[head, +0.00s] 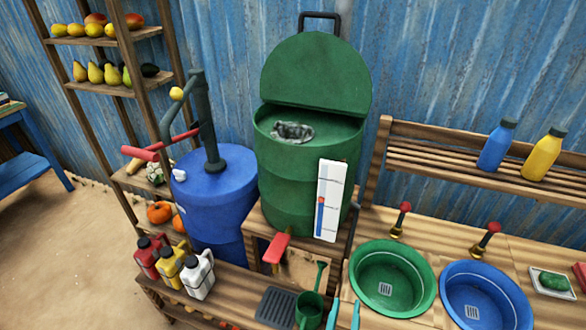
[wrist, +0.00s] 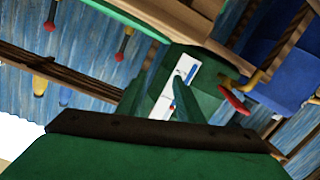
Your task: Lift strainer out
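A grey, mesh-like basket that looks like the strainer (head: 292,132) sits in the top opening of the green barrel (head: 280,185). Its rim and inside show; its lower part is hidden in the barrel. The barrel's lid (head: 318,75) is tilted up behind the opening. My gripper (head: 344,309) shows at the bottom edge of the head view as two teal fingertips, low in front of the barrel and well away from the strainer. In the wrist view, the fingers (wrist: 168,92) are apart with nothing between them. The strainer does not show there.
A white gauge (head: 330,200) is on the barrel's front, with a red lever (head: 277,248) lower down. A blue drum with a pump (head: 213,195) stands left. Green (head: 365,290) and blue basins (head: 485,300) are right. A green handled cup (head: 309,308) is near my gripper.

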